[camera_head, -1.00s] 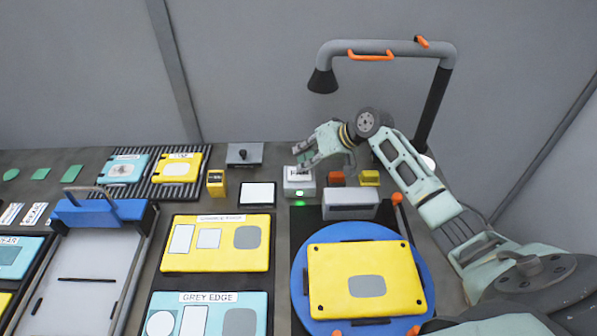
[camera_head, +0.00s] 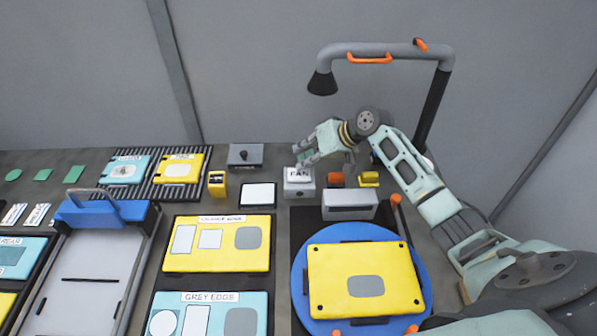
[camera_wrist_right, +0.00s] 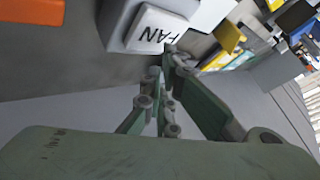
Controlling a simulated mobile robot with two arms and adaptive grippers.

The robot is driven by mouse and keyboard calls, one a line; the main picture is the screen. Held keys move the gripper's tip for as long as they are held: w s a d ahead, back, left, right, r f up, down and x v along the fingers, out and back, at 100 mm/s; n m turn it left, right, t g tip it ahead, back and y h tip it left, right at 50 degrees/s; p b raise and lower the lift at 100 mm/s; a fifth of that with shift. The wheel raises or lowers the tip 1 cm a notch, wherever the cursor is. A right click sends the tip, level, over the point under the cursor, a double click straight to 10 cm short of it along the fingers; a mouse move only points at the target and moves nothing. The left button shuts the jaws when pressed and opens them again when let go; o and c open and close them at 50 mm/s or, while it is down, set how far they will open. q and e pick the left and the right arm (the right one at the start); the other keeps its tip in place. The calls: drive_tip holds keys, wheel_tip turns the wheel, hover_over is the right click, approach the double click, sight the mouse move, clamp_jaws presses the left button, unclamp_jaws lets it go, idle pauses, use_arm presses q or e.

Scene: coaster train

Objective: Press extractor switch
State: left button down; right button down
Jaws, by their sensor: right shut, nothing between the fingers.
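The extractor switch is a grey box (camera_head: 300,188) with a white rocker labelled FAN (camera_head: 299,174), on the back of the bench below the extractor hood. No green light shows on its front. The rocker fills the top of the right wrist view (camera_wrist_right: 158,30). My right gripper (camera_head: 303,160) is shut and empty, with its fingertips just above and behind the FAN rocker in the head view. In the wrist view the fingertips (camera_wrist_right: 172,55) are at the rocker's edge; I cannot tell whether they touch. The extractor arm (camera_head: 322,82) with its dark hood hangs above. My left gripper is out of view.
A blue turntable (camera_head: 303,262) carries a yellow plate (camera_head: 330,295) in front of the switch.

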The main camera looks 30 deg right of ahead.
wheel_tip(320, 180, up, 6)
drive_tip(key=p, duration=0.5)
drive_tip(key=shift+p, duration=0.35)
drive_tip(key=shift+s+d, duration=0.1)
